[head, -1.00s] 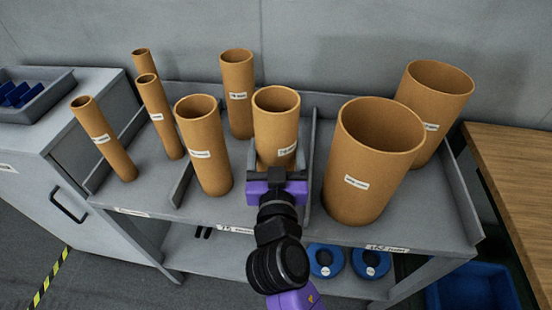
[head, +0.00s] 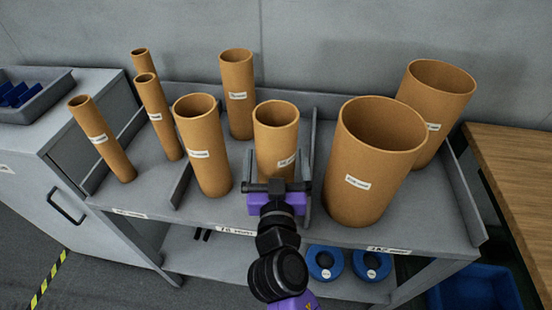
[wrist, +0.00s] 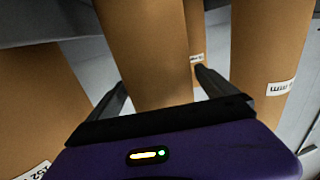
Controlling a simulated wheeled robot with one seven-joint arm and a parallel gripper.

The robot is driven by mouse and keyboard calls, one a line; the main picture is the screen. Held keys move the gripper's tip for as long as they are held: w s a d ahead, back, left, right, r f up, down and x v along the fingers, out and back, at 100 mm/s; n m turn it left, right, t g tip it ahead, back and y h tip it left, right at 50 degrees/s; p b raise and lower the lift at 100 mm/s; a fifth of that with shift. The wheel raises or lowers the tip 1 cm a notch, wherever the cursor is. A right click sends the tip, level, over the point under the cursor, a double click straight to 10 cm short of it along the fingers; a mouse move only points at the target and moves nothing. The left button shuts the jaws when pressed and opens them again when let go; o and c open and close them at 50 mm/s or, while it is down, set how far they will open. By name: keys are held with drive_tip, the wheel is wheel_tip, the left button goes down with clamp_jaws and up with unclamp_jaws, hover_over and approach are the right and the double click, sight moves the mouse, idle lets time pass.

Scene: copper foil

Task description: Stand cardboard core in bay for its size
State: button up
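The brown cardboard core (head: 275,135) with a white label is upright in the middle bay, left of the divider before the big cores. My gripper (head: 278,187) is at its front side. In the wrist view, the fingers (wrist: 160,85) lie against both sides of the core (wrist: 145,45), seemingly shut on it. The core's foot is hidden in the head view, so I cannot tell whether it touches the shelf. The middle bay (head: 235,207) also holds a medium core (head: 203,150) and a back core (head: 238,95).
Three thin cores (head: 100,138) stand in the left bay. Two big cores, one in front (head: 375,165) and one behind (head: 440,100), stand in the right bay. Dividers (head: 181,183) separate the bays. Blue rings (head: 325,262) lie on the lower shelf. A wooden table (head: 515,180) stands right.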

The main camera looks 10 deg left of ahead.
drive_tip(key=s+d+b, duration=0.1)
drive_tip(key=s+b, duration=0.1)
drive_tip(key=s, duration=1)
drive_tip(key=shift+d+r, duration=0.15)
drive_tip(key=shift+d, duration=0.1)
